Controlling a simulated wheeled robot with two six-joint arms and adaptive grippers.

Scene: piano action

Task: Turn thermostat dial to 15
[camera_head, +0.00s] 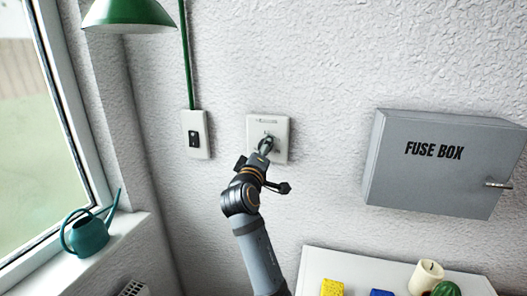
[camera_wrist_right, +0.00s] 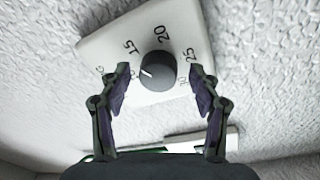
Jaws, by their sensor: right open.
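The thermostat is a white square plate (camera_head: 281,126) on the wall; its face also shows in the right wrist view (camera_wrist_right: 105,42). Its round dark grey dial (camera_wrist_right: 160,68) sits in the middle, with 15, 20 and 25 printed around it. My right gripper (camera_head: 264,148) is at the plate and hides the dial in the head view. In the right wrist view its two fingers (camera_wrist_right: 160,85) are open, one on each side of the dial, with gaps between. My left gripper is not in view.
A dark switch on a white plate (camera_head: 195,134) is left of the thermostat, below a green lamp (camera_head: 128,16). A grey fuse box (camera_head: 430,175) juts out on the right. A teal watering can (camera_head: 88,235) stands on the window sill. A white surface with small items is below.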

